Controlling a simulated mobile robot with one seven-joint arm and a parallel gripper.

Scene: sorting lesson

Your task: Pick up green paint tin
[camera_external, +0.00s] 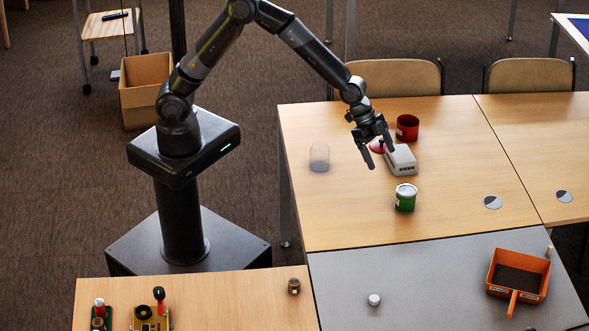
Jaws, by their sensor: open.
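The green paint tin (405,199) stands upright on the light wooden table (340,215), with a pale lid and a green lower body. My gripper (382,160) is open and empty. In the picture it shows above and to the left of the tin, apart from it, with its fingers pointing down. The fingers overlap the view of a white box and a red item behind them. How high the fingertips are above the table I cannot tell.
A white box (401,160), a red cup (407,127) and a partly hidden red item (376,146) are near my gripper. A clear glass (319,157) stands to the left. An orange tray (518,275) is on the grey table (420,290). The wood left of the tin is clear.

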